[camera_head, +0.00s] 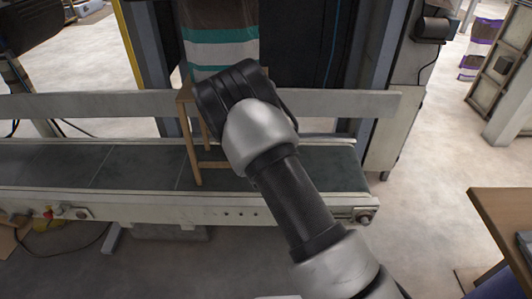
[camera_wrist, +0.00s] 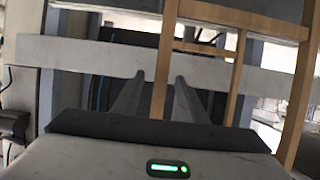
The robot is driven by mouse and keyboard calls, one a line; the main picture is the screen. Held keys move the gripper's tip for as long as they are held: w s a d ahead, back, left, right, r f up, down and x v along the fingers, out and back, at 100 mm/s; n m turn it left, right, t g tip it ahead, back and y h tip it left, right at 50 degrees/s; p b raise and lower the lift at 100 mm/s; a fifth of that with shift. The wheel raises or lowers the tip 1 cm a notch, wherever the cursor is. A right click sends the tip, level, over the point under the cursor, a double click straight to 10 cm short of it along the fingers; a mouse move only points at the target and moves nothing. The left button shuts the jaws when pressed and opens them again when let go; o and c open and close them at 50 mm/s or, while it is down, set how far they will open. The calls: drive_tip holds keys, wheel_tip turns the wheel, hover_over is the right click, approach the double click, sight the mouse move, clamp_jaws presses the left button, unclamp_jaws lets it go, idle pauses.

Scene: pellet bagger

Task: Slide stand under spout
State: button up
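A wooden stand (camera_head: 191,135) with a light-brown top and legs is upright on the conveyor belt, partly hidden behind my arm. In the wrist view its top (camera_wrist: 245,18) crosses the upper edge and its legs run down, one of them (camera_wrist: 163,75) between my fingers. My gripper (camera_wrist: 160,76) has its two fingers apart on either side of that leg, with a small gap showing at each side. In the head view the fingers are hidden by my wrist. The spout is not in view.
The dark conveyor belt (camera_head: 120,166) runs left to right, with a pale rail (camera_head: 80,105) behind it. The belt left of the stand is clear. A grey machine post (camera_head: 395,100) stands behind its right end. A wooden table (camera_head: 505,215) is at the right.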

drive_tip(key=p+v, duration=0.2)
drive_tip(key=v, duration=1.2)
drive_tip(key=shift+r, duration=0.15)
drive_tip(key=s+d+r+m+g+y, duration=0.1)
drive_tip(key=s+d+r+g, duration=0.2)
drive_tip(key=r, duration=0.6)
drive_tip(key=s+d+r+g+y, duration=0.1)
drive_tip(key=s+r+g, duration=0.1)
drive_tip(key=s+r, duration=0.45)
drive_tip(key=s+d+r+g+h, duration=0.1)
drive_tip(key=s+d+r, duration=0.25)
drive_tip(key=s, duration=0.35)
drive_tip(key=s+d+r+n+g, duration=0.1)
drive_tip(key=s+d+r, duration=0.1)
drive_tip(key=s+r, duration=0.3)
drive_tip(key=s+d+r+g+h, duration=0.1)
drive_tip(key=s+d+r, duration=0.15)
drive_tip(key=s, duration=0.55)
wheel_tip(320, 180, up, 24)
drive_tip(key=p, duration=2.4)
drive_tip(key=shift+w+f+p, duration=0.15)
drive_tip(key=shift+w+p, duration=0.1)
drive_tip(key=shift+p, duration=0.15)
